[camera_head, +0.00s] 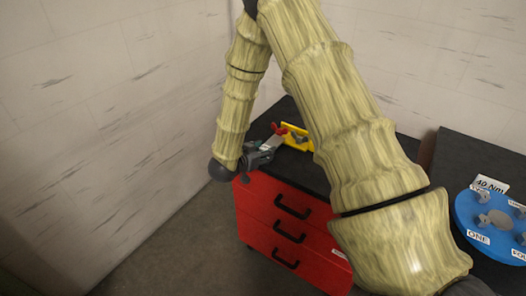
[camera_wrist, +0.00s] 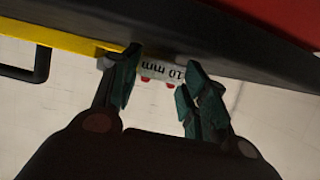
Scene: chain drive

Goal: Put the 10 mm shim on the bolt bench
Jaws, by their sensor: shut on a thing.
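My gripper (camera_wrist: 162,62) has its two dark teal fingers on either side of a pale piece marked "10 mm", the 10 mm shim (camera_wrist: 163,71), and is shut on it. Small red bits show at the shim's lower edge. In the head view my gripper (camera_head: 262,152) is at the left edge of the black top of a red drawer cabinet (camera_head: 290,225). The shim cannot be made out clearly there. A black bench (camera_head: 460,150) with a "40 Nm" sign stands at the right; I cannot tell for sure that it is the bolt bench.
A yellow block (camera_head: 297,138) lies on the cabinet top beside my gripper. A blue disc (camera_head: 482,238) with number-word labels and grey fittings sits on the right bench. My arm hides part of the cabinet top and the space between. A pale wall (camera_head: 110,120) is close on the left.

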